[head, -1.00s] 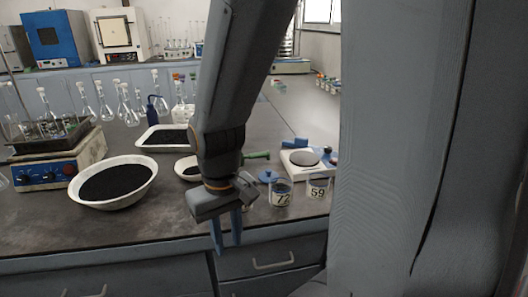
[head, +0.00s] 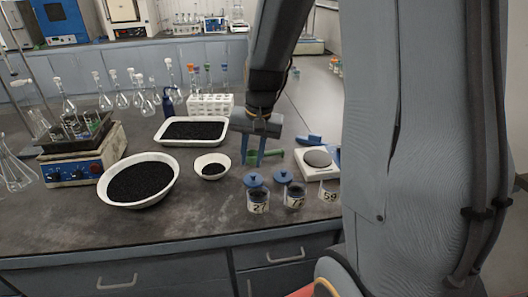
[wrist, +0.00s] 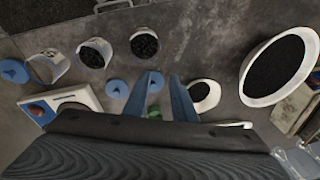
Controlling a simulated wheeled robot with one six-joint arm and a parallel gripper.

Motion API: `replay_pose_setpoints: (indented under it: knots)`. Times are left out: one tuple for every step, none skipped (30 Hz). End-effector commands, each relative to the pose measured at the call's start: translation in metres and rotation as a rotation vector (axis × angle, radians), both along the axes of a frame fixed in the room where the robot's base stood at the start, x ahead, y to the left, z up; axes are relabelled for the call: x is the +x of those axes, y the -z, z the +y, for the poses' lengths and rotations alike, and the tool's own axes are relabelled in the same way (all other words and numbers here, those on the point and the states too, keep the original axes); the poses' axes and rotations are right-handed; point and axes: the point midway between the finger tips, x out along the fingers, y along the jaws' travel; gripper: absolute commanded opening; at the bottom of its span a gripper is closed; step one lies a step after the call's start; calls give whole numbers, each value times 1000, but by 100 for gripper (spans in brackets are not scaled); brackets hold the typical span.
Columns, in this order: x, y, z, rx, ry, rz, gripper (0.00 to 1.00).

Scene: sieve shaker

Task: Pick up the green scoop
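The green scoop (head: 253,157) lies on the dark bench between the small white bowl (head: 212,168) and the white balance (head: 318,162). My gripper (head: 253,164) is open, pointing down over the scoop, with its two blue fingers in front of part of it. In the wrist view, a small green part of the scoop (wrist: 154,112) shows between the fingers (wrist: 164,78), and the gripper body hides the rest. Whether the fingers touch the scoop cannot be told.
Labelled jars (head: 257,201) and blue lids stand just in front. A large white bowl (head: 138,182) and a white tray (head: 192,131) hold black grains at left. A white tube rack (head: 210,105) stands behind. Bare bench lies at front left.

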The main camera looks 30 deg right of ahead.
Motion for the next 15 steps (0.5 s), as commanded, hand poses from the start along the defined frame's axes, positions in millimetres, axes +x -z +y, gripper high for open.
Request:
replay_pose_setpoints:
  knots:
    - [18,6,-13,31,88,13,24]
    - [29,10,-20,51,144,21,24]
    - [43,14,-29,82,222,32,24]
    - [54,18,-38,104,281,39,24]
    - [64,22,-46,129,343,48,24]
    - [79,28,-58,165,429,60,24]
    - [90,33,-68,192,495,69,24]
    - [100,38,-77,221,558,79,24]
    - [114,44,-90,258,638,89,24]
    - [122,49,-100,284,696,98,24]
    - [131,54,-109,311,749,106,24]
    - [141,59,-120,344,815,115,24]
    - [147,63,-128,367,859,123,24]
    - [153,67,-136,388,899,128,24]
    - [160,71,-144,414,946,135,24]
